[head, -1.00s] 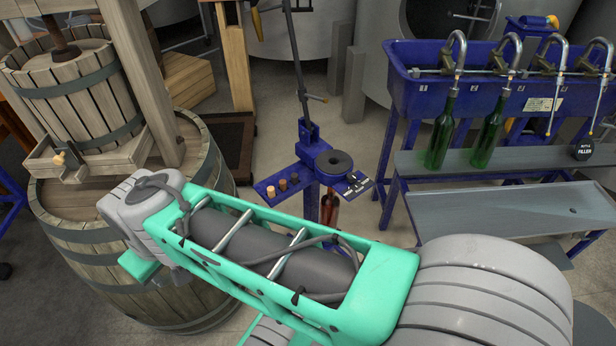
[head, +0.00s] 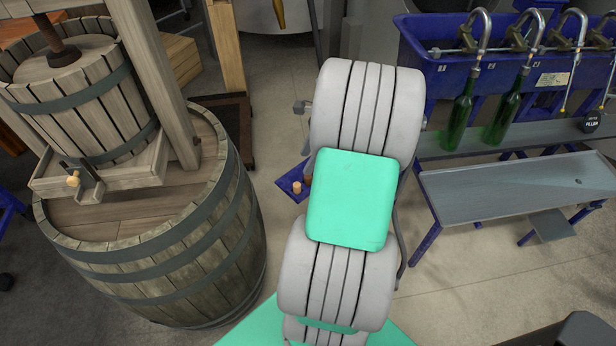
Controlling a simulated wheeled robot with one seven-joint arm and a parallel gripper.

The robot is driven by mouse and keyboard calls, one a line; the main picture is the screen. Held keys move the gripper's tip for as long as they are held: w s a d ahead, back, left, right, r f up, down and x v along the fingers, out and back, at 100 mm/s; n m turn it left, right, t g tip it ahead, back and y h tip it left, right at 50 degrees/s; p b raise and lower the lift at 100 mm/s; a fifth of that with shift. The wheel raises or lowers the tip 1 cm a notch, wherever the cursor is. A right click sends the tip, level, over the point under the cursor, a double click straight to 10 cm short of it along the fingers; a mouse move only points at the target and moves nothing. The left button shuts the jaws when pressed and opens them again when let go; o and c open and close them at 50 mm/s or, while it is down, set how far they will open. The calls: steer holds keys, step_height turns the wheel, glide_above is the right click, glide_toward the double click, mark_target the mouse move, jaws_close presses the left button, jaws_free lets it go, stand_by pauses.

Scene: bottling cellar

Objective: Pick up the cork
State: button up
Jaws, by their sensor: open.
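A light tan cork (head: 297,187) stands on the blue tray (head: 287,180) of the corking stand, just left of my arm. A darker brown cork (head: 308,180) stands beside it, partly covered by my arm. The rest of the corking stand is hidden behind my arm. My gripper cannot be made out in the head view, so its place relative to the corks does not show.
A large barrel (head: 160,250) with a wooden press (head: 90,100) on it stands at the left. A blue bottle filler (head: 425,70) with two green bottles (head: 458,122) and a grey shelf (head: 520,190) stands at the right. Bare floor (head: 270,240) lies between.

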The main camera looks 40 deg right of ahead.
steer(key=f+m, duration=0.1)
steer(key=f, duration=0.2)
steer(key=f+m, duration=0.1)
steer(key=f, duration=0.1)
steer(key=d+f+m, duration=0.1)
steer(key=f, duration=0.2)
steer(key=shift+w+f, duration=0.25)
steer(key=shift+f, duration=0.05)
steer(key=shift+t, duration=0.3)
steer(key=shift+c, duration=0.5)
jaws_close()
